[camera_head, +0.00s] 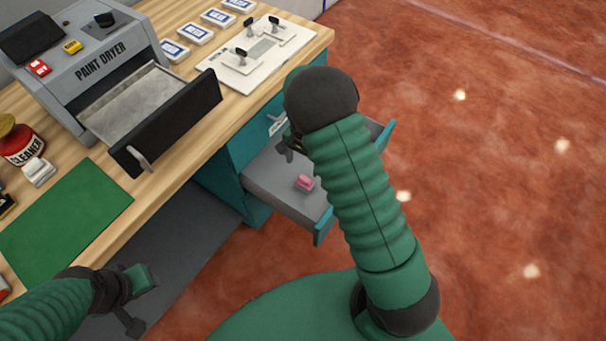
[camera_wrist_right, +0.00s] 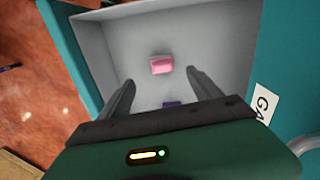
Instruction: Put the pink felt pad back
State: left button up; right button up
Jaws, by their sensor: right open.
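The pink felt pad (camera_head: 305,183) lies on the floor of the open teal drawer (camera_head: 321,229). In the right wrist view the pad (camera_wrist_right: 161,65) lies beyond my right gripper (camera_wrist_right: 158,82), between the lines of its two fingers. The right gripper is open and empty, apart from the pad, over the drawer. In the head view its arm hides part of the drawer. My left gripper (camera_head: 140,302) is at the lower left, in front of the bench; its jaw state is not clear.
A purple piece (camera_wrist_right: 172,104) lies in the drawer. The paint dryer (camera_head: 100,60) has its tray (camera_head: 130,106) pulled out. On the bench are a green mat (camera_head: 66,218), a cleaner bottle (camera_head: 22,145), a white plate with black-handled parts (camera_head: 238,72) and several white boxes (camera_head: 195,34).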

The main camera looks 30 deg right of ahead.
jog(key=s+a+r+n+t, duration=0.2)
jog(key=s+a+r+n, duration=0.8)
jog(key=s, duration=0.4)
jog(key=r+n, duration=0.1)
jog(key=n, duration=0.1)
jog(key=shift+s+r+n, duration=0.2)
jog(key=shift+s+n, duration=0.1)
jog(key=shift+s, duration=0.05)
jog(key=shift+d, duration=0.1)
jog(key=shift+c, duration=0.2)
